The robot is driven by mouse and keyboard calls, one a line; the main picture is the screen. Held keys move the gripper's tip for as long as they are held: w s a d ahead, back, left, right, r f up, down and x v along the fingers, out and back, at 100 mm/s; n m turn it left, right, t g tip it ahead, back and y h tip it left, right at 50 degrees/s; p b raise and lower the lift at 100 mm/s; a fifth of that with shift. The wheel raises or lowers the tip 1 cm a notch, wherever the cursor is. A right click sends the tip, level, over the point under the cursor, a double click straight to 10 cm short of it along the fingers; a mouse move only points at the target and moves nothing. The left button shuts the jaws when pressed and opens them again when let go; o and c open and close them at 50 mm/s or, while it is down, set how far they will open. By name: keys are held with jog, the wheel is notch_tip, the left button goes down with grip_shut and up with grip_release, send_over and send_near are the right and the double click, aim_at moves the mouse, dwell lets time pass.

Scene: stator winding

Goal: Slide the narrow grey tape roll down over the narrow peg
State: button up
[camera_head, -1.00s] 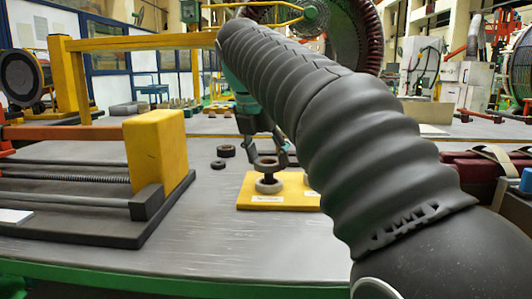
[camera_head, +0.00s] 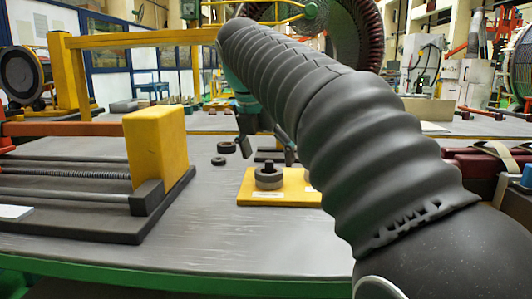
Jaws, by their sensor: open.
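The yellow peg board (camera_head: 247,190) lies on the grey table, left of my arm's sleeve. A dark peg (camera_head: 268,166) stands upright on it, its top showing. Grey tape roll material (camera_head: 268,181) sits low around the peg, close to the board. It looks like one roll resting on another, but I cannot clearly tell them apart. My gripper (camera_head: 268,152) is open and empty, with its fingers apart above and behind the peg. My sleeve hides the right part of the board, so any other peg there is not visible.
Two dark rolls, one larger (camera_head: 227,148) and one smaller (camera_head: 218,161), lie on the table left of the board. A yellow block (camera_head: 156,150) on a dark rail fixture stands further left. The table front is clear.

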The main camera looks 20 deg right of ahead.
jog(key=shift+r, duration=0.1)
jog(key=v, duration=1.1)
jog(key=shift+r, duration=0.3)
jog(key=shift+s, duration=0.1)
jog(key=shift+a, duration=0.15)
